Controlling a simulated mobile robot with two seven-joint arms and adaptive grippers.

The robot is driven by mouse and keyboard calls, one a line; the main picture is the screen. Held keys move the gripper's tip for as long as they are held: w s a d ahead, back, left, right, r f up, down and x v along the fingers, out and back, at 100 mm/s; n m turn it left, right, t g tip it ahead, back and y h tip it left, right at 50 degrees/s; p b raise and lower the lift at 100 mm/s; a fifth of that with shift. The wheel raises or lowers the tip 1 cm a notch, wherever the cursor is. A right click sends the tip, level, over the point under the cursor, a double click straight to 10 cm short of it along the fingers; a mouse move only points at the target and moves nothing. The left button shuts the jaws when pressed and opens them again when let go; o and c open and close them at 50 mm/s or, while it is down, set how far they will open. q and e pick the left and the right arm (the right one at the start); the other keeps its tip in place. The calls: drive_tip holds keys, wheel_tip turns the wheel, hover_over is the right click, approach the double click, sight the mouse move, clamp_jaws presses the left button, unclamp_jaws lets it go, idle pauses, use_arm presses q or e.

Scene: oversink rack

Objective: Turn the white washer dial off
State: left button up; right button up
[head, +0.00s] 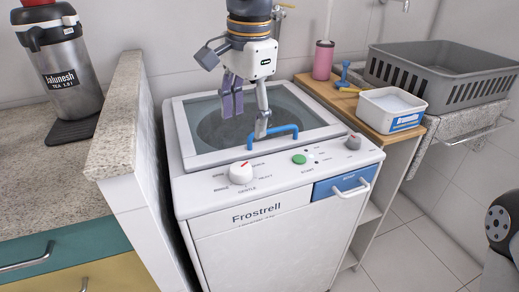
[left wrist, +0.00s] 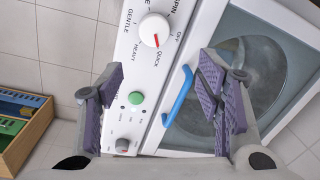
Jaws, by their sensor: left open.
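The white washer dial (head: 241,172) is on the front left of the washer's top panel, with printed settings around it. It also shows in the left wrist view (left wrist: 153,30), where its red mark points down, roughly toward QUICK, and OFF is to its right. My left gripper (head: 247,114) is open and empty, fingers pointing down over the glass lid, behind the dial and apart from it. Its purple-padded fingers show on both sides in the left wrist view (left wrist: 162,85). My right gripper is not in view.
A blue lid handle (head: 272,137) stands close to the left fingers. A green button (head: 299,159) and a grey knob (head: 353,142) share the panel. A speckled wall (head: 120,110) rises left of the washer. A white tub (head: 392,108) sits at right.

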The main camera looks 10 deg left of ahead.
sight(241, 168)
use_arm(q)
drive_tip(key=f, duration=0.3)
drive_tip(key=s+f, duration=0.1)
drive_tip(key=f, duration=0.3)
drive_tip(key=a+f, duration=0.1)
drive_tip(key=f, duration=0.3)
drive_tip(key=shift+s, duration=0.2)
drive_tip(key=shift+c, duration=0.6)
drive_tip(key=shift+r, duration=0.1)
drive_tip(key=c, duration=1.1)
